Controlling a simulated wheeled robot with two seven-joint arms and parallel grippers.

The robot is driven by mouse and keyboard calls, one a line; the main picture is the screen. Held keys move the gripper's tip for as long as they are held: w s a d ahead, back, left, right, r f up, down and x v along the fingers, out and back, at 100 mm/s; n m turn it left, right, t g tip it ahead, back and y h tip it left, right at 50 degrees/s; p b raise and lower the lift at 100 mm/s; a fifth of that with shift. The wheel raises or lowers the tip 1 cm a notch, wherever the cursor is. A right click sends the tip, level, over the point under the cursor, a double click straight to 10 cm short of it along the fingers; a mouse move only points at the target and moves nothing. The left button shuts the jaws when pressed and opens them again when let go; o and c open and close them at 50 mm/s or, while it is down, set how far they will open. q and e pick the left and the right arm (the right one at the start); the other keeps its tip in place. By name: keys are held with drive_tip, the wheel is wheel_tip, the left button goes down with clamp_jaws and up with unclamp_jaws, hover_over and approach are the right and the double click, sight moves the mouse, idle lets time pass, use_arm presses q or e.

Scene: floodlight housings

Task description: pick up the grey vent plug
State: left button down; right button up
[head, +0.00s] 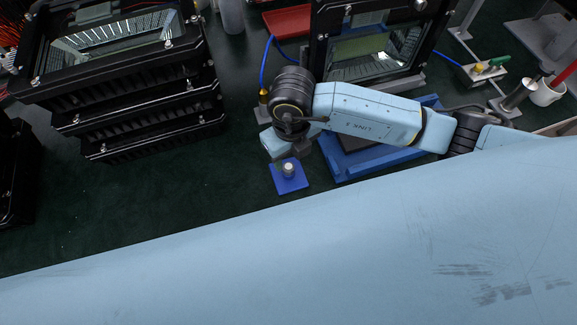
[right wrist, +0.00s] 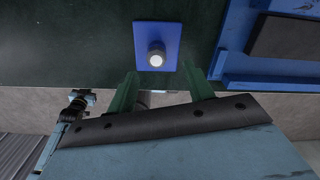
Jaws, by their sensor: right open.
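The grey vent plug (head: 288,168) stands upright on a small blue square plate (head: 290,183) on the dark green work surface. In the right wrist view the plug (right wrist: 156,58) shows its pale round top, near the middle of the blue plate (right wrist: 145,32). My right gripper (head: 287,151) is just behind the plug in the head view. In the right wrist view its two green fingers (right wrist: 163,88) are spread apart with nothing between them, and the plug appears just beyond their tips. My left gripper is not in view.
A blue tray (head: 345,173) lies right of the plate, beneath my right arm. A floodlight housing (head: 375,45) stands behind it. Stacked black housings (head: 140,120) stand at the left. The green surface (head: 190,190) left of the plate is clear.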

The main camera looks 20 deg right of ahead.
drive_tip(key=f, duration=0.4)
drive_tip(key=shift+a+f, duration=0.25)
drive_tip(key=shift+f, duration=0.15)
drive_tip(key=c, duration=1.1)
wheel_tip(320, 180, up, 10)
drive_tip(key=shift+r+p, duration=0.1)
drive_tip(key=shift+p, duration=0.2)
